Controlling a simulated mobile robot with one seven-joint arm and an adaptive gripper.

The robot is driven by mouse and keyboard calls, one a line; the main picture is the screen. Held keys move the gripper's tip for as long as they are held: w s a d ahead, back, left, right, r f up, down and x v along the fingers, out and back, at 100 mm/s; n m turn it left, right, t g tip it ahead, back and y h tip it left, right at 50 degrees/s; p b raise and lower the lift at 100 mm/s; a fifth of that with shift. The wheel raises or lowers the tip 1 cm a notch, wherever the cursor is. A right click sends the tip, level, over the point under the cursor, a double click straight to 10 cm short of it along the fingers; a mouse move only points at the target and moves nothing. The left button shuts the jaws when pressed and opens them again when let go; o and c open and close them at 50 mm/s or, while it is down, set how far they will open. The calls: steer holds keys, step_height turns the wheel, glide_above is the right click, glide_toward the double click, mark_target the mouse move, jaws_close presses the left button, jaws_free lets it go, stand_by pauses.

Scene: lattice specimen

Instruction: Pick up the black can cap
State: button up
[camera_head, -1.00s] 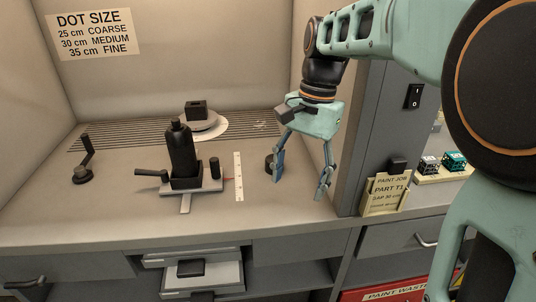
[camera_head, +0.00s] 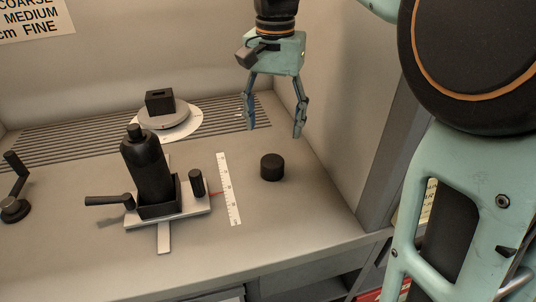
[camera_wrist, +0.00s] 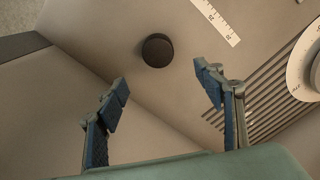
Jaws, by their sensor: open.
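The black can cap (camera_head: 272,167) is a short dark cylinder standing alone on the grey bench, right of the white ruler strip. It also shows in the wrist view as a round black top (camera_wrist: 157,50), beyond and between the fingertips. My gripper (camera_head: 274,134) is open and empty, above and behind the cap in the head view, apart from it. Its two blue-padded fingers (camera_wrist: 166,88) are spread wide in the wrist view. Nothing hides the cap.
A black bottle (camera_head: 147,168) stands in a holder with a handle, left of the ruler (camera_head: 229,190). A turntable (camera_head: 163,115) bearing a black block sits on the slotted grille behind. The booth's right wall (camera_head: 335,110) rises near the cap. Bench around the cap is clear.

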mark_target(272, 160)
step_height(272, 160, down, 5)
steer(key=shift+s+r+b, duration=0.1)
steer(key=shift+s+b, duration=0.05)
steer(key=shift+b, duration=0.45)
steer(key=f+b, duration=0.1)
steer(key=f, duration=0.1)
steer(key=s+f+b, duration=0.1)
steer(key=f, duration=0.1)
steer(key=shift+a+f, duration=0.1)
steer(key=shift+f, duration=0.25)
steer(key=shift+w+f, duration=0.1)
steer(key=shift+f, duration=0.2)
steer(key=shift+c, duration=0.6)
steer(key=c, duration=0.7)
